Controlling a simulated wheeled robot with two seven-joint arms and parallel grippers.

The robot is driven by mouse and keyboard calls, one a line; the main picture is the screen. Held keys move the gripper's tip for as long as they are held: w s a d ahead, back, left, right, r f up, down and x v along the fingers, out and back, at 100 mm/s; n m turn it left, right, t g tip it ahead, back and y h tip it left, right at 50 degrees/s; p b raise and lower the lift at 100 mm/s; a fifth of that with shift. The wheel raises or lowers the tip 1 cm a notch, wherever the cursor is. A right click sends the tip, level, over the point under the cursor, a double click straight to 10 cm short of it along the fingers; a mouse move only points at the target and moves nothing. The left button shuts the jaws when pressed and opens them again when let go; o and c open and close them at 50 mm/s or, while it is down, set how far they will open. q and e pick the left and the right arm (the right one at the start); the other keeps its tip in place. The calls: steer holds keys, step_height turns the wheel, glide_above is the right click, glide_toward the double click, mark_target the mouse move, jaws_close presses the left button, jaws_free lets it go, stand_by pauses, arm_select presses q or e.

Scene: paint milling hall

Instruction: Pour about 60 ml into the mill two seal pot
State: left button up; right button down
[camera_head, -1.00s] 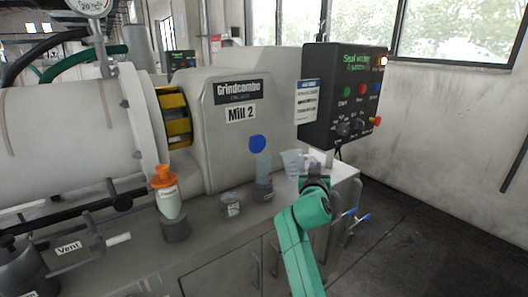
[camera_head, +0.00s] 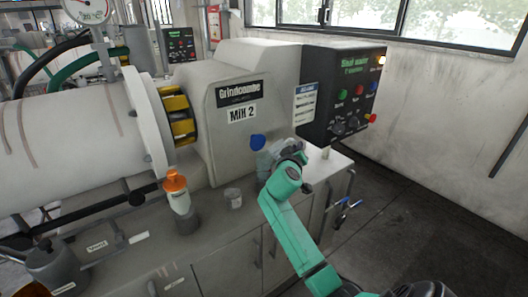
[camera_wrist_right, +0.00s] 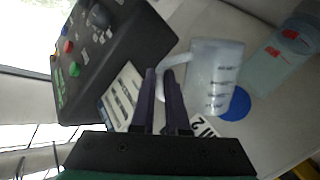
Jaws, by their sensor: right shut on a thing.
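My right gripper (camera_head: 294,154) is above the bench top's right part. In the right wrist view, its dark fingers (camera_wrist_right: 166,78) are shut on the handle of a translucent measuring jug (camera_wrist_right: 217,72) with dark graduation marks. The jug's liquid level and exact tilt cannot be told. My left gripper is out of view.
The black control box (camera_head: 342,95) is behind the gripper. The floor right of the bench is clear.

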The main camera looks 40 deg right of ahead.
mark_target(292, 140)
steer(key=shift+w+a+r+n+p, duration=0.1)
steer(key=shift+w+r+n+p, duration=0.1)
steer(key=shift+n+p, duration=0.3)
steer(key=shift+w+r+p, duration=0.1)
steer(key=shift+r+p, duration=0.05)
steer(key=shift+p, duration=0.4)
steer(key=shift+w+a+r+p, duration=0.1)
steer(key=shift+r+p, duration=0.1)
steer(key=shift+p, duration=0.2)
steer(key=shift+w+a+r+n+g+p, duration=0.2)
steer(key=shift+r+n+p, duration=0.2)
steer(key=shift+p, duration=0.45)
steer(key=shift+w+a+r+n+g+p, duration=0.1)
steer(key=shift+w+r+n+p, duration=0.15)
steer(key=shift+n+p, duration=0.45)
steer(key=shift+w+r+p, duration=0.2)
steer(key=shift+r+p, duration=0.2)
steer(key=shift+p, duration=0.7)
steer(key=shift+w+a+r+n+g+p, duration=0.25)
steer(key=shift+n+p, duration=0.2)
steer(key=shift+p, duration=0.25)
steer(key=shift+w+a+r+n+g+p, duration=0.15)
steer(key=shift+w+r+n+p, duration=0.25)
steer(key=shift+p, duration=0.3)
steer(key=shift+w+a+n, duration=0.15)
steer(key=shift+w+n, duration=0.05)
steer(key=shift+n, duration=0.15)
stand_by(0.4)
